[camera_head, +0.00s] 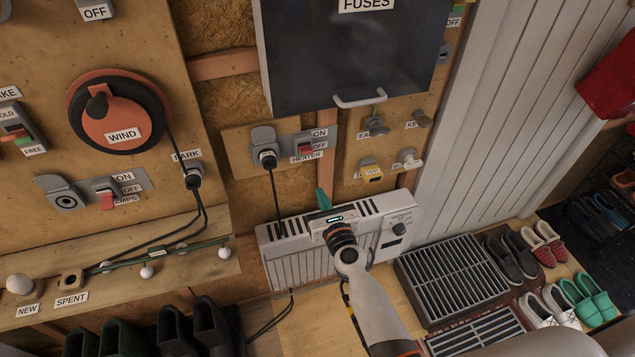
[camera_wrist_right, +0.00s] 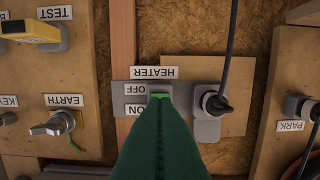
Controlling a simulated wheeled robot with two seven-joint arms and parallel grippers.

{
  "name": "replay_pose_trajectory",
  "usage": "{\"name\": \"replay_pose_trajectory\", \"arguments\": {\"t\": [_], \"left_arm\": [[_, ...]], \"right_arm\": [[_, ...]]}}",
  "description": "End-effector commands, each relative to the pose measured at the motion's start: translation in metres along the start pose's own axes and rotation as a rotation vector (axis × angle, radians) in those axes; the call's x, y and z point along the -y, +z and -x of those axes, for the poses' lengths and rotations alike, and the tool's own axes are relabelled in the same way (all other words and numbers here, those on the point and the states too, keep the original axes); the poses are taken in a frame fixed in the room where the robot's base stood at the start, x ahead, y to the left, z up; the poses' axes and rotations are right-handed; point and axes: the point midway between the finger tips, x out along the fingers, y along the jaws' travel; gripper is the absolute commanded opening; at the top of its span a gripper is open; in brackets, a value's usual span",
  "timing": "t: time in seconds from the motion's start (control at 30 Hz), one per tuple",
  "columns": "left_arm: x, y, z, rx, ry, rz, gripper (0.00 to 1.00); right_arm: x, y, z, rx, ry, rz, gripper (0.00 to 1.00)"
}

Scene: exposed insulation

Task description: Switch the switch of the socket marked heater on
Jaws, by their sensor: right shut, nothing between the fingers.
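The socket marked HEATER is on a wooden board in the head view, with a grey switch plate (camera_head: 290,146) and a black plug (camera_head: 267,158) to its left. Its red rocker switch (camera_head: 305,149) shows beside the OFF label, with ON above and HEATER below. My right gripper (camera_head: 323,198) is shut and empty, its green fingers pointing up below the switch. In the upside-down right wrist view, the shut green fingers (camera_wrist_right: 159,98) cover the switch on its plate (camera_wrist_right: 120,89); I cannot tell from there whether they touch it. My left gripper is out of view.
A white heater (camera_head: 285,262) stands below, behind my right arm. The fuse box (camera_head: 350,60) with its handle hangs above right. A board with EARTH and TEST parts (camera_head: 372,170) is to the right. The WIND reel (camera_head: 120,112) and cables are left.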

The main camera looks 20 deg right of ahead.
Motion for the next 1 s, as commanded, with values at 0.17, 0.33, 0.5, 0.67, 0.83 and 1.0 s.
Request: {"name": "replay_pose_trajectory", "arguments": {"t": [0.17, 0.33, 0.5, 0.67, 0.83, 1.0], "left_arm": [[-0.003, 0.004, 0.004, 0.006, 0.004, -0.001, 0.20], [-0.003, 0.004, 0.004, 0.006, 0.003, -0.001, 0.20], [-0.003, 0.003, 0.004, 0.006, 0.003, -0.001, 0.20], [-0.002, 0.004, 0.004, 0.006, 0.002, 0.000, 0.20], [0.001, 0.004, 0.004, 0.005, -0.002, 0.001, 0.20], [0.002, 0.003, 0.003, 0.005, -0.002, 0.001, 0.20]], "right_arm": [[-0.001, -0.002, 0.020, 0.001, 0.000, 0.002, 0.00], [-0.001, -0.003, 0.024, -0.001, 0.000, 0.002, 0.00], [0.000, -0.002, 0.024, -0.001, 0.000, 0.002, 0.00], [0.000, -0.002, 0.024, -0.001, 0.000, 0.001, 0.00], [0.000, 0.002, 0.024, 0.007, -0.003, 0.018, 0.00], [0.009, 0.060, 0.038, 0.115, -0.064, 0.305, 0.00]]}}
